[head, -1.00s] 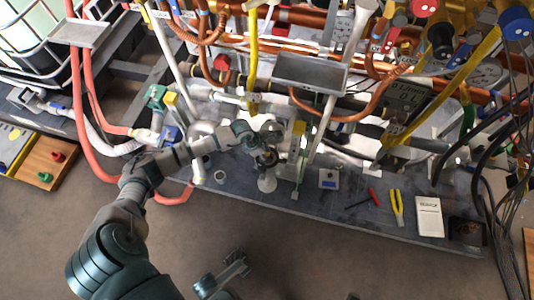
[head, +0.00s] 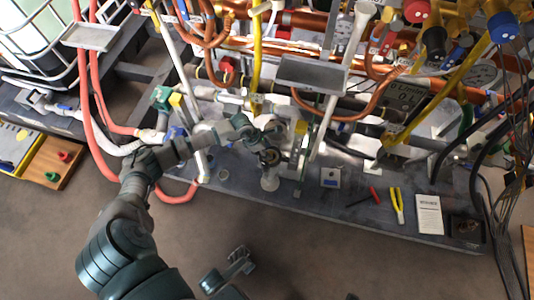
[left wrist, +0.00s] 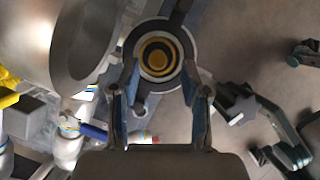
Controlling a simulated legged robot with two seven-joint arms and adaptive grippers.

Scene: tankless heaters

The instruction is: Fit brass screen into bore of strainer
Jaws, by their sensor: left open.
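The strainer (head: 269,180) stands upright on the grey bench, a pale round body with a dark top. My left gripper (head: 266,141) is open right at the strainer's top. In the left wrist view, the open left gripper (left wrist: 160,85) has one finger on each side of a round dark-rimmed opening (left wrist: 158,50). Brass-coloured rings show inside this opening, apparently the brass screen (left wrist: 157,57) in the bore. How deep it sits is unclear. My right gripper (head: 238,264) hangs low in front of the bench, away from the strainer; its jaw state is unclear.
Copper and yellow pipes and a grey tray (head: 312,75) crowd the space behind the strainer. A small ring (head: 222,174) lies on the bench at left. Yellow-handled pliers (head: 397,203), a red-handled tool (head: 375,195) and a white booklet (head: 429,214) lie at right.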

